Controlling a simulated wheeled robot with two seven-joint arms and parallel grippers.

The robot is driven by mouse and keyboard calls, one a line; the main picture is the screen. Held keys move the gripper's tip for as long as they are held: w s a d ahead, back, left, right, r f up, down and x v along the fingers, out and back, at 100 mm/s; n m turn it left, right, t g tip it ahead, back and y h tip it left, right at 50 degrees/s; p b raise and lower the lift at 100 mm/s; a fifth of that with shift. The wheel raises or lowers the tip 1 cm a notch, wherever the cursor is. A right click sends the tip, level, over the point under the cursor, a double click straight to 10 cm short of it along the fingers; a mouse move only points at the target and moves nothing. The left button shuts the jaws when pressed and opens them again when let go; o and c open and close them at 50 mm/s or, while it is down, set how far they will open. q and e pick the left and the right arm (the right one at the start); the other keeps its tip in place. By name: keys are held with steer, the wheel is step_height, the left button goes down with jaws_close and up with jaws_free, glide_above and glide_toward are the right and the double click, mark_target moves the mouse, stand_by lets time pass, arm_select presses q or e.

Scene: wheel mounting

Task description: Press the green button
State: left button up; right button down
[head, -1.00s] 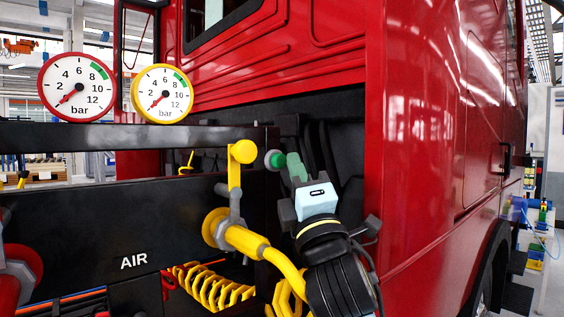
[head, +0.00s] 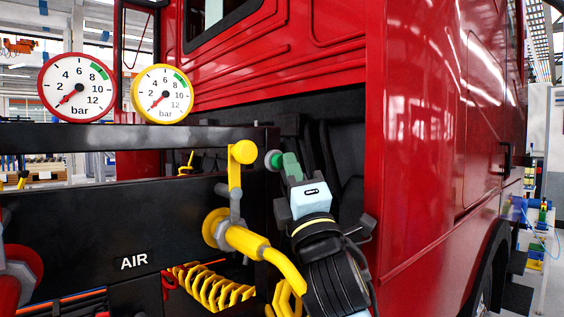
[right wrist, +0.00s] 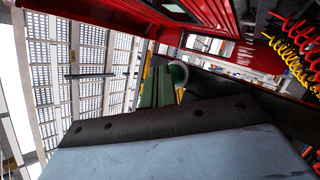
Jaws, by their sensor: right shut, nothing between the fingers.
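The green button (head: 273,160) is a small round knob with a pale rim at the right end of the black panel's top. It also shows in the right wrist view (right wrist: 179,73), just beyond the fingertips. My right gripper (head: 287,160) has green fingers, shut with nothing between them. Its tips are right beside the button at its right side in the head view; I cannot tell whether they touch it. The shut fingers also show in the right wrist view (right wrist: 160,85). My left gripper is not in view.
A yellow lever (head: 235,170) and yellow hose coupling (head: 245,241) stand left of my right gripper. Red (head: 77,88) and yellow (head: 162,94) gauges sit on the black AIR panel (head: 90,215). The red truck cab (head: 430,130) rises close on the right.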

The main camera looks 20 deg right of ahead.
steer(key=shift+w+a, duration=0.1)
steer(key=shift+w, duration=0.25)
stand_by(0.6)
steer(key=shift+s, duration=0.1)
steer(key=shift+s+d+p, duration=0.25)
steer(key=shift+s+p, duration=0.05)
steer(key=shift+s, duration=0.35)
steer(key=s+d+p, duration=0.1)
steer(key=s+d, duration=0.1)
steer(key=s, duration=0.3)
steer(key=shift+s+p, duration=0.3)
steer(key=shift+s, duration=0.05)
steer(key=shift+f, duration=0.1)
